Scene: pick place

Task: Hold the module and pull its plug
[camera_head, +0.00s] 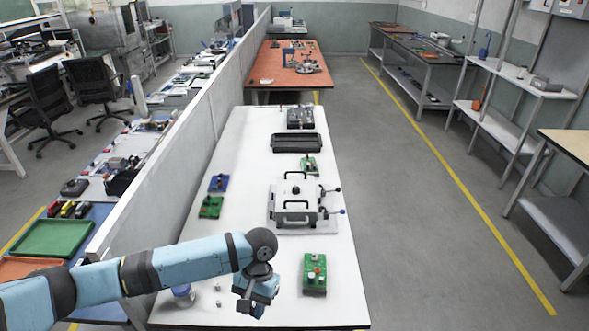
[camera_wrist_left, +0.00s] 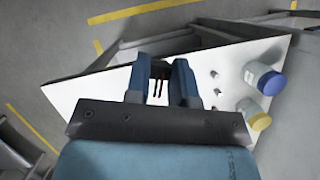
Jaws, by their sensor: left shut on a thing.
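My left gripper (camera_head: 256,303) hangs low over the near end of the white table. In the left wrist view its two fingers (camera_wrist_left: 160,85) are closed on a small dark plug (camera_wrist_left: 158,87) with two thin prongs. A green module (camera_head: 315,273) with small parts on top lies on the table to the right of the gripper, apart from it. More green modules lie farther back, one at centre (camera_head: 309,165) and one at left (camera_head: 211,207), beside a blue one (camera_head: 219,183). I cannot tell which module the plug belongs to. My right gripper is not in view.
A white fixture with handles and levers (camera_head: 296,203) stands mid-table. A black tray (camera_head: 296,143) lies behind it. A blue-lidded jar (camera_wrist_left: 263,78), a yellow-lidded jar (camera_wrist_left: 254,114) and small grey pieces (camera_head: 218,288) are near the gripper. A partition (camera_head: 170,180) runs along the left.

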